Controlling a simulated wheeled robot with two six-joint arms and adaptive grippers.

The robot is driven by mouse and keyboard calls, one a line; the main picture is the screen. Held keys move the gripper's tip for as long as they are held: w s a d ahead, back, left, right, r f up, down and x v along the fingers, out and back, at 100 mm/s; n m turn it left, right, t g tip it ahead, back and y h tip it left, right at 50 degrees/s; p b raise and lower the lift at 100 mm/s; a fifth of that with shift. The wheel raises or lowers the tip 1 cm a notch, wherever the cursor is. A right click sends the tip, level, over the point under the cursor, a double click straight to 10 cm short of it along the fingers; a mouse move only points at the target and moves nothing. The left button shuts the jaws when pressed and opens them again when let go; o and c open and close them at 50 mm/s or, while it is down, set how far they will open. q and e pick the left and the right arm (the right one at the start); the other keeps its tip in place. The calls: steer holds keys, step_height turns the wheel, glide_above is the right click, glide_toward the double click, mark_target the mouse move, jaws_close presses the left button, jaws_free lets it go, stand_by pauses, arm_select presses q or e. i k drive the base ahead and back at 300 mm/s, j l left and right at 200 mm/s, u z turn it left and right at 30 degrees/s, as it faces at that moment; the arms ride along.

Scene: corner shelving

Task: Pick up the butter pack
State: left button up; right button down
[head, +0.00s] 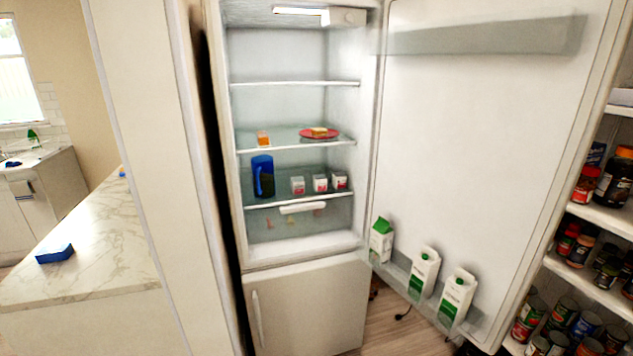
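The fridge (233,200) stands open in the head view. A small orange block (263,138) sits at the left of its middle glass shelf. A red plate (306,134) on the same shelf, to the right, holds a small yellow-orange piece (319,132). I cannot tell for sure which of these is the butter pack; no label is readable. Neither of my grippers is in view, and nothing is seen touching these items.
The shelf below holds a blue jug (263,176) and small white-and-red cartons (298,185). The open fridge door (470,130) bears milk cartons (424,272). A marble counter (100,240) with a blue block (55,253) is left; shelves of cans (586,325) are right.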

mark_target(53, 253)
steer(key=u, duration=1.8)
